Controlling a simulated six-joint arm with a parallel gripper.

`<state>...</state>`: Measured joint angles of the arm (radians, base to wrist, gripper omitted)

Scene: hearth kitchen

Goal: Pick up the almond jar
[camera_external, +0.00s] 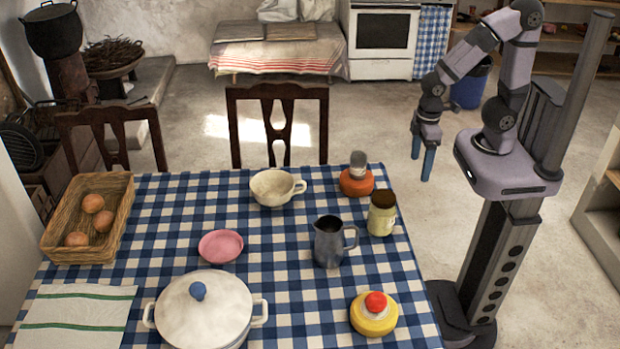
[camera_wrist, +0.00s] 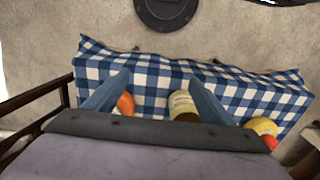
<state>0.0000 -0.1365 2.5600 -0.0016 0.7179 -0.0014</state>
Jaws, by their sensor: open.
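A squat jar (camera_external: 382,214) with pale yellowish sides and a dark brown top stands upright near the right edge of the table. I take it for the almond jar; its label is too small to read. It also shows in the wrist view (camera_wrist: 183,106), between the two blue fingers, nearer the right one. My gripper (camera_external: 421,166) is open and empty, with fingers pointing down. It hangs beyond the table's right edge, up and right of the jar in the external view, and apart from it. The gripper also shows in the wrist view (camera_wrist: 160,80).
A dark pitcher (camera_external: 329,242) stands left of the jar. An orange-based grey-topped container (camera_external: 357,178) stands behind it, and a yellow container with a red knob (camera_external: 374,312) in front. A cup (camera_external: 275,187), pink bowl (camera_external: 221,246), white pot (camera_external: 204,311) and basket (camera_external: 77,246) lie further left.

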